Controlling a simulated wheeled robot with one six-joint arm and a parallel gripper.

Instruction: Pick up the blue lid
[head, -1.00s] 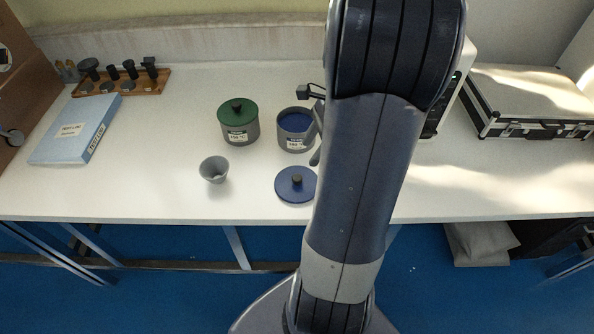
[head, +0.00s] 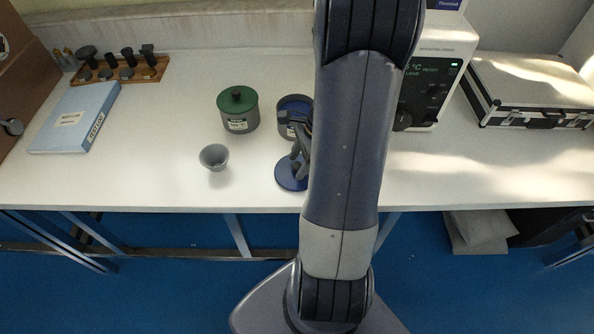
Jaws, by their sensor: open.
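The blue lid (head: 287,178) lies flat on the white table near its front edge, partly covered by my gripper and arm. My gripper (head: 297,172) is open, with its fingers pointing down over the lid. The lid's dark knob is hidden behind the fingers, and I cannot tell whether they touch it. The grey pot with blue contents (head: 289,103) stands just behind the lid, open at the top and partly hidden by my gripper and arm.
A green-lidded grey pot (head: 238,110) stands to the left, with a small grey cup (head: 214,157) in front of it. A blue binder (head: 76,117) and a wooden rack (head: 120,72) are at far left. A tester (head: 433,75) and a case (head: 531,93) stand at right.

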